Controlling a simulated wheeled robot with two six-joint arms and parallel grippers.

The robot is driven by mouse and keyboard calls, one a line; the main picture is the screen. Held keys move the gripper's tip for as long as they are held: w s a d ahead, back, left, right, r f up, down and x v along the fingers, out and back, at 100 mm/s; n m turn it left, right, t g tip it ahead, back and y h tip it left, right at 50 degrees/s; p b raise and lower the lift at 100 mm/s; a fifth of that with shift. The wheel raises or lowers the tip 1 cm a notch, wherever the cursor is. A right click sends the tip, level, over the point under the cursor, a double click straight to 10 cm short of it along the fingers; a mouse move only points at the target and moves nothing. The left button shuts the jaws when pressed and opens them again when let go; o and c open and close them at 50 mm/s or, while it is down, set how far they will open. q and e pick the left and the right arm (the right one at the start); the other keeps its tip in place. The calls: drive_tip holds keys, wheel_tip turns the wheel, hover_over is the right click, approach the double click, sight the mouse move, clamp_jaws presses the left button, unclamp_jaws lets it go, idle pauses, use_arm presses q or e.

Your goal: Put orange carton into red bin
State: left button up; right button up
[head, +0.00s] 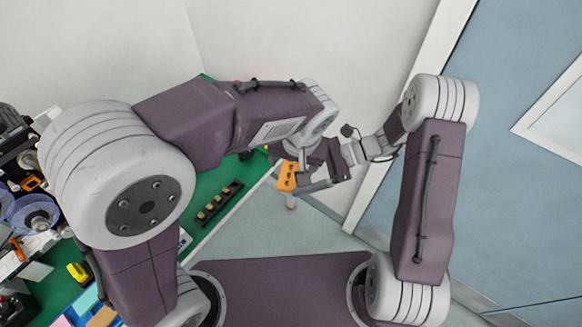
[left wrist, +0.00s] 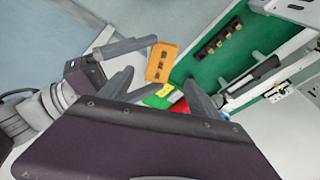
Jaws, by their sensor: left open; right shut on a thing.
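The orange carton (head: 287,176) is held up beside the green bench, with several dark marks on its face. It also shows in the left wrist view (left wrist: 161,63). My right gripper (head: 304,183) is shut on it, its grey fingers reaching to the carton's edge. My left gripper (left wrist: 158,79) is open, and its two fingers show in the left wrist view with the carton just beyond them.
The green bench top (head: 205,185) runs along the left. A dark rack with several yellowish pieces (head: 220,203) lies on it. Spools (head: 33,215) and a yellow item (head: 80,272) are at far left. Open floor (head: 310,235) lies below the carton. My arms hide much of the bench.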

sight(289, 176)
use_arm(q)
drive_tip(key=x, duration=0.7)
drive_tip(key=shift+w+f, duration=0.15)
drive_tip(key=shift+f, duration=0.2)
drive_tip(key=c, duration=1.4)
drive_tip(key=shift+c, duration=0.8)
use_arm(e)
drive_tip(key=o, duration=1.1)
